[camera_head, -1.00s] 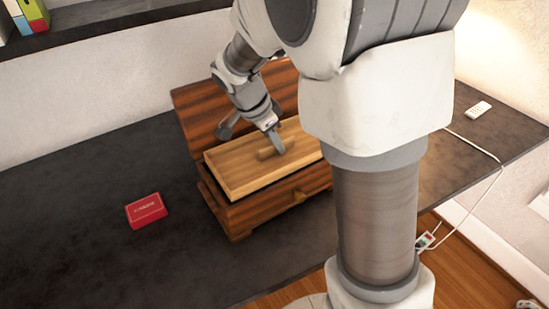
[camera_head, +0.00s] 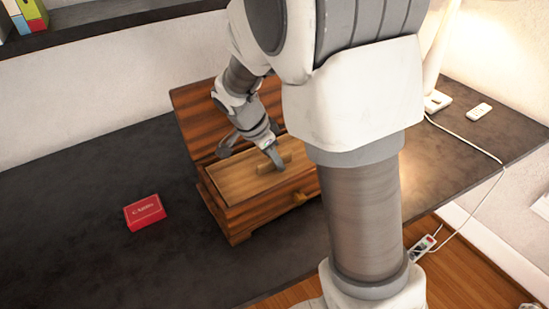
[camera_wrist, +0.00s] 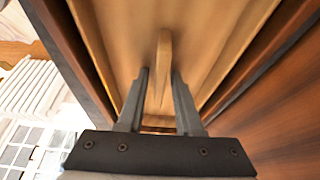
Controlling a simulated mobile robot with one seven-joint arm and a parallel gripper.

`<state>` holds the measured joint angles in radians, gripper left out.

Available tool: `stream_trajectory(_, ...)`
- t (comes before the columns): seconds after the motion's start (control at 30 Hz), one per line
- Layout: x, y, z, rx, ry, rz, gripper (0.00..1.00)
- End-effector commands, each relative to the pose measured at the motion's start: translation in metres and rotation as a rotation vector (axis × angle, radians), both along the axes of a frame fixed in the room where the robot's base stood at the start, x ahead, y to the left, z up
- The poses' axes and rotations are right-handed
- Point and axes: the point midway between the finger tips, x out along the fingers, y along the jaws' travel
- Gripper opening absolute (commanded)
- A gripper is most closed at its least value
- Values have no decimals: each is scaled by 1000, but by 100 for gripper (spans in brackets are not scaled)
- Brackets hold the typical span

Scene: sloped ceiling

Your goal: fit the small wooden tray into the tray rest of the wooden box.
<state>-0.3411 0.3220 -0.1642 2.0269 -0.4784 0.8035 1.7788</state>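The small wooden tray (camera_head: 240,185) is light brown and lies down inside the top of the dark wooden box (camera_head: 228,216). Its surface looks roughly level with the rim; whether it bears on the rest all round is hidden. My gripper (camera_head: 274,163) is at the bar handle (camera_head: 288,160) on the tray's floor. In the wrist view, my gripper's two fingers (camera_wrist: 161,85) stand on either side of the tray's handle (camera_wrist: 165,50), with a gap visible between them. My arm covers the box's right part.
A red box (camera_head: 145,212) lies on the dark table (camera_head: 90,240) left of the wooden box. The box's raised lid (camera_head: 190,110) stands behind the tray. A white remote (camera_head: 479,111), a lamp base (camera_head: 437,101) and a cable are at the right.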

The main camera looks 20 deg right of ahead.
Motion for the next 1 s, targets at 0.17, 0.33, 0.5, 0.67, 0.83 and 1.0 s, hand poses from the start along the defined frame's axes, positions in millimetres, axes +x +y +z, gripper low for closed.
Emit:
stream_trajectory(0.17, 0, 0, 0, 0, 0, 0, 45)
stream_trajectory(0.33, 0, 0, 1, 0, 0, 0, 45)
stream_trajectory(0.5, 0, 5, 15, 1, -4, 2, 45)
stream_trajectory(0.67, -4, 17, 47, 2, -5, 1, 45)
stream_trajectory(0.83, -9, 30, 81, 1, -4, 2, 45)
stream_trajectory(1.0, -12, 40, 104, 1, -2, 1, 45)
